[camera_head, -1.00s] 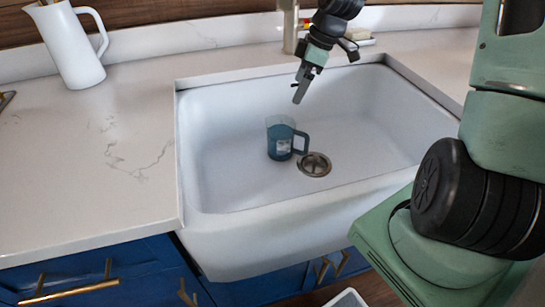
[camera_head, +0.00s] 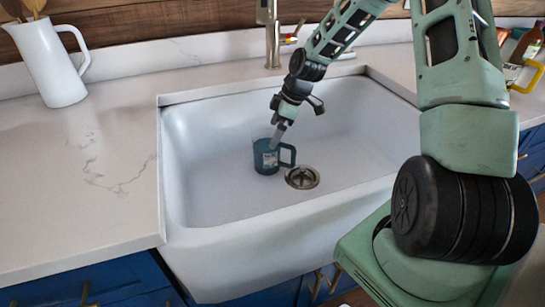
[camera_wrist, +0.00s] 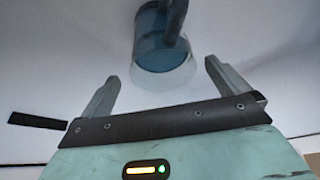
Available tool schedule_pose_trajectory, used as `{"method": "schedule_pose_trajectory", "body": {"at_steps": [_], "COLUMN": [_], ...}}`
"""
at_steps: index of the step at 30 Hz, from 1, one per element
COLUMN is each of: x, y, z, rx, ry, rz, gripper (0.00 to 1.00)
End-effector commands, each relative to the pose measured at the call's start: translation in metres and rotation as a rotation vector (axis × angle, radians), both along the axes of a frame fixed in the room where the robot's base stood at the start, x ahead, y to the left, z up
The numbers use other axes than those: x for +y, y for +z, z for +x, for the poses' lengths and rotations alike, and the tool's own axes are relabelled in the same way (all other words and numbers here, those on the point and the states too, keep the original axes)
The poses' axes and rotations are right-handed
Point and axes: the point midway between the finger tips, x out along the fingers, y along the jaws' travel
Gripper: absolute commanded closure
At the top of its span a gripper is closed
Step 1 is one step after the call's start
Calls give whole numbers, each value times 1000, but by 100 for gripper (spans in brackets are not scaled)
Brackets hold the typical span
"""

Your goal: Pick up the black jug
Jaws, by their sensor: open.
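A dark blue-teal jug (camera_head: 265,159) with a dark handle on its right and a pale label stands upright in the white sink (camera_head: 225,202). It is the only dark jug I see, and it looks blue rather than black. My gripper (camera_head: 279,137) is just above the jug's rim, pointing down. In the wrist view the jug (camera_wrist: 160,50) shows ahead of my open gripper (camera_wrist: 162,76), its clear rim near the gap between the fingers. The fingers hold nothing. In the head view the fingertips overlap the rim, so I cannot tell whether they touch it.
A metal drain (camera_head: 302,178) lies right of the jug. The sink walls surround it, with free room on the basin floor. A tap (camera_head: 272,38) stands behind. A white pitcher (camera_head: 52,72) stands on the left counter; bottles (camera_head: 527,43) stand at right.

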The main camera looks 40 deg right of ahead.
Motion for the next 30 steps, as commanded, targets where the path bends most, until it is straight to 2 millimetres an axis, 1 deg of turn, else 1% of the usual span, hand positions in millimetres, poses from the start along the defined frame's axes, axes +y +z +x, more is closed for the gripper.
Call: {"method": "schedule_pose_trajectory", "body": {"at_steps": [4, 9, 12, 15, 21, 22, 23, 24, 26, 27, 29, 30], "x": [4, 9, 13, 14, 14, 14, 14, 14, 14, 14, 14, 14], "y": [-12, -37, -47, -51, -52, -52, -52, -52, -52, -52, -51, -51], "z": [1, 4, 7, 8, 8, 8, 8, 8, 8, 8, 9, 9], "rx": [2, 2, 1, 0, 0, 0, 0, 0, 0, 0, -2, -2], "ry": [2, 2, 3, 1, 1, 1, 1, 1, 1, 1, 1, 1], "rz": [1, 1, 1, 0, 0, 0, 0, 0, 0, 0, 0, 0], "gripper": [0, 0, 0, 0, 0, 6, 14, 25, 42, 53, 70, 70]}}
